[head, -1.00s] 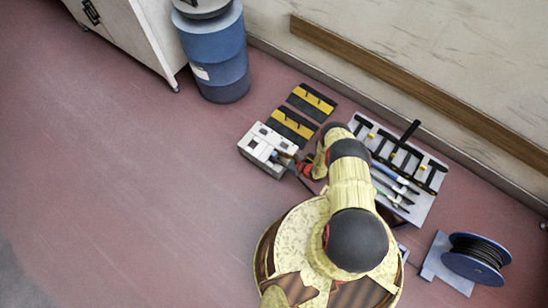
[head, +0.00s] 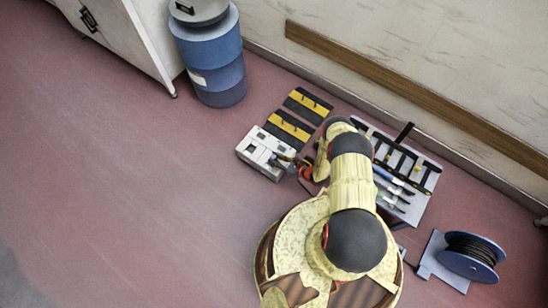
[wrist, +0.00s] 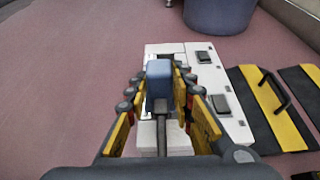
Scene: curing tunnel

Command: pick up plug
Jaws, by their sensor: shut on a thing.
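A blue-grey plug (wrist: 159,78) with a dark cable running back toward the camera sits between the fingers of my gripper (wrist: 160,95) in the wrist view. The gripper is shut on it. The plug is in front of a white box (wrist: 213,78) with dark square covers, standing on the floor. From these frames I cannot tell whether the plug touches the box. In the head view my gripper (head: 290,163) is at the right side of the white box (head: 262,150), and the plug is too small there to make out clearly.
Black and yellow striped plates (head: 289,130) lie behind the box. A tool board (head: 420,207) is to the right of my arm, and a cable reel (head: 470,258) stands at the lower right. A blue barrel (head: 212,60) stands near the wall. The floor at left is clear.

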